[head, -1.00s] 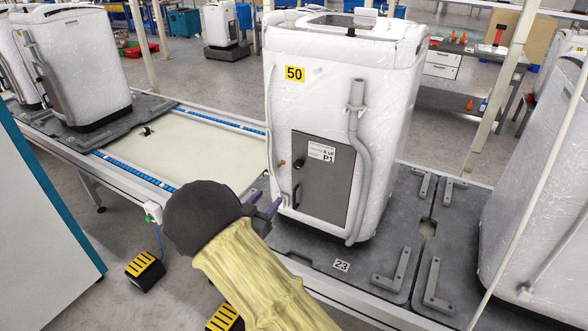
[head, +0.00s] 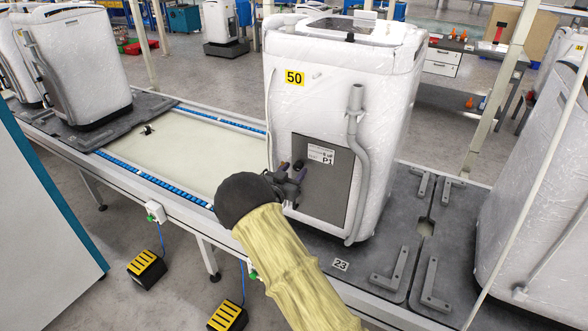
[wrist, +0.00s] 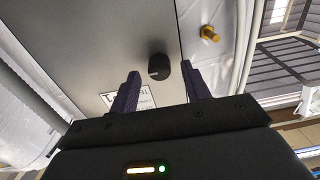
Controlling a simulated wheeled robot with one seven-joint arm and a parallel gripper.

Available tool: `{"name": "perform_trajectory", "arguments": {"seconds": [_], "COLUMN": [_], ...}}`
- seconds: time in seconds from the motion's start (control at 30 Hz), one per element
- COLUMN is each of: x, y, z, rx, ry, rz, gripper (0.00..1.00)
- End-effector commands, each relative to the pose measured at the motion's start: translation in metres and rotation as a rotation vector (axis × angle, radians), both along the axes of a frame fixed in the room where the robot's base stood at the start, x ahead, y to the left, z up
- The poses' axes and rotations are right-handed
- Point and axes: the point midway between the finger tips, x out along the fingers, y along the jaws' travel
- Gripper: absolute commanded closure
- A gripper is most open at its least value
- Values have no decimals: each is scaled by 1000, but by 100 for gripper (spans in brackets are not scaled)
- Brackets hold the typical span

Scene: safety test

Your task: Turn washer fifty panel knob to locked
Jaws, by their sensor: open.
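The white, film-wrapped washer (head: 345,95) with a yellow 50 label (head: 294,75) stands on a dark pallet. Its grey panel (head: 330,205) is on the lower front. A black knob (head: 298,164) sits near the panel's upper left, partly hidden by my gripper. My gripper (head: 289,169) is open in front of the panel, close to the knob. In the wrist view the knob (wrist: 159,67) appears between and just beyond the two fingertips (wrist: 161,74). I cannot tell whether they touch it. The knob's lock position cannot be read.
A brass fitting (wrist: 210,34) sticks out beside the panel in the wrist view. A grey hose (head: 358,150) runs down the washer right of the panel. Another wrapped washer (head: 540,190) stands at right. The conveyor (head: 190,155) left of washer 50 is mostly clear.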

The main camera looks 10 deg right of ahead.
Motion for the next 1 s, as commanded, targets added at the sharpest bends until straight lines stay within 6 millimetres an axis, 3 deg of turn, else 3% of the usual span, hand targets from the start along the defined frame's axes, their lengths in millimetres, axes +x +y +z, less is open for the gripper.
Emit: {"name": "perform_trajectory", "arguments": {"seconds": [0.37, 0.6, 1.0], "x": [6, 6, 6], "y": [-4, -4, -4], "z": [0, 0, -2], "rx": [-1, 1, 40], "ry": [-1, -1, -26], "rz": [1, 1, 1], "gripper": [53, 97, 97]}}
